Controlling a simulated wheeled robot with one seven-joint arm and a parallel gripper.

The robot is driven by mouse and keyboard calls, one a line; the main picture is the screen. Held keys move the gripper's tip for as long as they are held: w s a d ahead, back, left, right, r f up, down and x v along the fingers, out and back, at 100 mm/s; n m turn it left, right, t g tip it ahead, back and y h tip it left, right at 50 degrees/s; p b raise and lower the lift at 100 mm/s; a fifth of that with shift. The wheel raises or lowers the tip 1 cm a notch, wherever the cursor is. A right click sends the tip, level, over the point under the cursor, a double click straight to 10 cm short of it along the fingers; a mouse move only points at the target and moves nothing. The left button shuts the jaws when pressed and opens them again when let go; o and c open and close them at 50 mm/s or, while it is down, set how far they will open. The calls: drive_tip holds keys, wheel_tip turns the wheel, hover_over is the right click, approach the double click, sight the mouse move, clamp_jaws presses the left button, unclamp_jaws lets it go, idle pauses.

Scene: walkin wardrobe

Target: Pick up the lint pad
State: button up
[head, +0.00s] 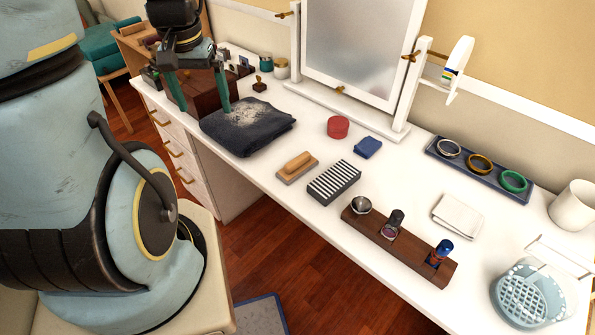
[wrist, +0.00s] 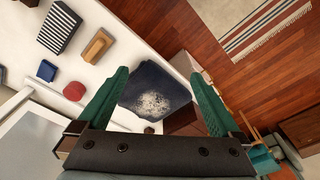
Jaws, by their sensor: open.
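What looks like the lint pad (head: 297,167) is a flat tan pad with a wooden grip, lying on the white table near its front edge. It also shows at the upper left of the wrist view (wrist: 97,46). My gripper (head: 203,108) is open and empty, its green fingers pointing down near the dark folded cloth (head: 250,130), which has pale lint on top. In the wrist view, the cloth (wrist: 155,88) shows between the fingers of my gripper (wrist: 160,73). The pad is apart from my gripper, to its right in the head view.
A striped box (head: 334,180), a red round item (head: 338,127) and a small blue cloth (head: 368,147) lie near the pad. A mirror (head: 355,45) stands behind. A brown box (head: 205,92) is by my gripper. A wooden holder (head: 400,240) stands further right.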

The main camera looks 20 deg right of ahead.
drive_tip(key=d+f+m+b, duration=0.2)
drive_tip(key=d+f+m, duration=0.1)
drive_tip(key=d, duration=0.3)
drive_tip(key=d+f+m+b, duration=0.2)
drive_tip(key=d+f, duration=0.3)
drive_tip(key=d, duration=0.1)
drive_tip(key=d+f+m+g+b, duration=0.1)
drive_tip(key=d+f+m+b, duration=0.1)
drive_tip(key=d, duration=0.4)
drive_tip(key=shift+s+d+f+m, duration=0.1)
drive_tip(key=shift+d+f+m, duration=0.1)
drive_tip(key=shift+f+m, duration=0.25)
drive_tip(key=shift+d+f+m, duration=0.15)
drive_tip(key=shift+f+m, duration=0.2)
drive_tip(key=shift+f, duration=0.15)
hover_over(298, 159)
drive_tip(key=f, duration=0.3)
drive_tip(key=f+p, duration=0.1)
drive_tip(key=shift+w+a+f, duration=0.2)
drive_tip(key=shift+w+a, duration=0.1)
drive_tip(key=shift+w, duration=0.05)
drive_tip(key=shift+s+d+f+p, duration=0.15)
drive_tip(key=shift+f+p, duration=0.25)
drive_tip(key=shift+f, duration=1.1)
drive_tip(key=shift+s+d+f+p, duration=0.15)
drive_tip(key=shift+f+p, duration=0.2)
drive_tip(key=shift+f, duration=1.15)
drive_tip(key=shift+c, duration=0.2)
drive_tip(key=c, duration=1.5)
drive_tip(key=shift+r, duration=0.1)
